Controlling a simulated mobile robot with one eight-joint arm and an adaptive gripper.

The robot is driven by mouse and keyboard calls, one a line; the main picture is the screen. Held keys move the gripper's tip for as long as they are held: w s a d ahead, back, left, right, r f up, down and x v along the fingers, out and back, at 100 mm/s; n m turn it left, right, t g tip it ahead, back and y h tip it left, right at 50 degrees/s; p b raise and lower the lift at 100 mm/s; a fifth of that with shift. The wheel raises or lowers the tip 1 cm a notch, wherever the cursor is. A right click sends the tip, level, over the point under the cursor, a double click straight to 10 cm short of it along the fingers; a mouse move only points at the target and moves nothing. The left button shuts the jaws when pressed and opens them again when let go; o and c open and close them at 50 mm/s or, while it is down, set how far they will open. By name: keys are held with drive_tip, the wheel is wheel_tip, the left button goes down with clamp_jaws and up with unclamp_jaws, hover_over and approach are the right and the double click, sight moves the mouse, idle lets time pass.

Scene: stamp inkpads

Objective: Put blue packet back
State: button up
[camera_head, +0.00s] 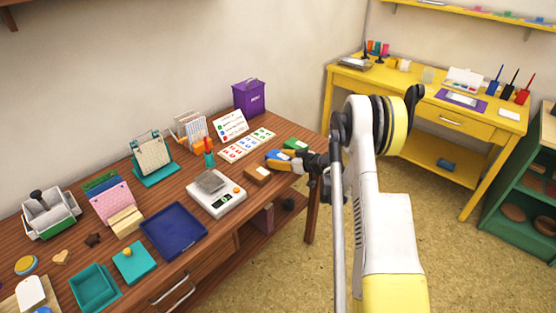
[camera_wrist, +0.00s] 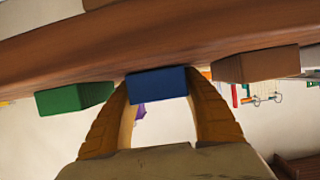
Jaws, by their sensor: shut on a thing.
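The blue packet (camera_head: 274,155) is at the right end of the wooden table. It is a small dark blue block between my fingers in the wrist view (camera_wrist: 158,84). My gripper (camera_head: 277,160) is shut on it, with one orange finger on each side. The packet is at the table surface; I cannot tell whether it rests on it or hangs just above. A green packet (camera_head: 295,143) lies behind it, and shows in the wrist view (camera_wrist: 72,99). A brown packet (camera_head: 257,174) lies in front, also in the wrist view (camera_wrist: 255,65).
A sheet with colored marks (camera_head: 246,146) lies left of the packets. A white scale (camera_head: 216,200) holding a grey block, and a blue tray (camera_head: 174,231), stand further left. A purple bin (camera_head: 249,97) is at the back. A yellow desk (camera_head: 400,83) stands across the floor.

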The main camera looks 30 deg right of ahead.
drive_tip(key=o, duration=1.3)
drive_tip(key=shift+f, duration=0.15)
drive_tip(key=shift+c, duration=0.2)
